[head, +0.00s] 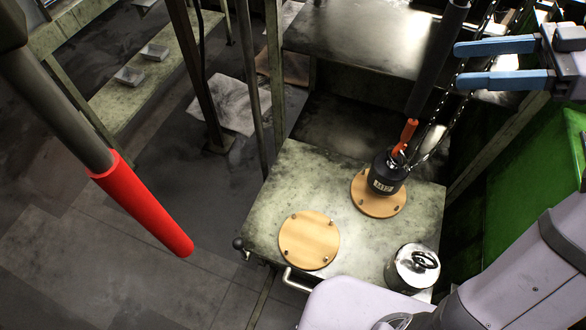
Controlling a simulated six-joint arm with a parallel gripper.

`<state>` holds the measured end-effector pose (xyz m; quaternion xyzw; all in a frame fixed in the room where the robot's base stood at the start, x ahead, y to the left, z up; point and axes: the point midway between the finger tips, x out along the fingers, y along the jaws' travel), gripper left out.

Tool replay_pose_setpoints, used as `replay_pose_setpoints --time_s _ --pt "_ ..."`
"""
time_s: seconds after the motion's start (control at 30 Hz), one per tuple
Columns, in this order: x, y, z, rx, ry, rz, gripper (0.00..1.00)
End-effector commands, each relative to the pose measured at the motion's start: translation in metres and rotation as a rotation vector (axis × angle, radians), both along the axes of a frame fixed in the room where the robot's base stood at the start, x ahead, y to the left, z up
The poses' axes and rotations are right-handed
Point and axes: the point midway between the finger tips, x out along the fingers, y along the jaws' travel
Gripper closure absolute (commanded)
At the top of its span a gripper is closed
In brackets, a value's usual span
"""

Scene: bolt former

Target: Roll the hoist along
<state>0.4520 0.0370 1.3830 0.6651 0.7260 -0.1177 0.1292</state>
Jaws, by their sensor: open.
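The hoist shows as a dark tube (434,62) hanging from the top edge, with loops of chain (481,75) beside it and an orange-red lower part (406,135). That lower part meets the top of a black labelled weight (387,173), but I cannot tell whether it is hooked on. The weight rests on a round wooden disc (377,207). My gripper (459,66) has two blue fingers, open and pointing left, at the upper right. The chain passes near the fingertips; I see no clear grip or contact. The hoist's upper end is out of view.
A worn metal table (265,213) carries a second, bare wooden disc (309,240) and a silver lidded canister (412,267). A red sleeve (142,205) on a grey bar hangs at left. Posts stand behind; a green panel (519,200) is at right.

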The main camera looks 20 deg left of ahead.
Motion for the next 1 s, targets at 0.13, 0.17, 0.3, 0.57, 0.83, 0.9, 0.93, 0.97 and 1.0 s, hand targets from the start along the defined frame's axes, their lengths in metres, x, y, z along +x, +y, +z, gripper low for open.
replay_pose_setpoints --time_s 0.13,0.17,0.3,0.57,0.83,0.9,0.93,0.97,1.0 --pt "-0.002 0.012 -0.010 0.000 -0.002 0.002 0.45" --pt "-0.002 0.014 -0.011 0.000 -0.002 0.002 0.45" --pt "-0.002 0.022 -0.015 0.000 -0.002 0.001 0.45" --pt "-0.005 0.041 -0.018 0.000 -0.001 0.003 0.45" --pt "-0.005 0.048 -0.018 0.001 0.001 0.001 0.45" --pt "-0.005 0.051 -0.019 0.001 0.000 0.001 0.45" --pt "-0.005 0.052 -0.020 0.001 0.000 0.001 0.45" --pt "-0.005 0.054 -0.020 0.000 -0.001 0.001 0.45" --pt "-0.005 0.056 -0.021 0.000 -0.001 0.001 0.45"
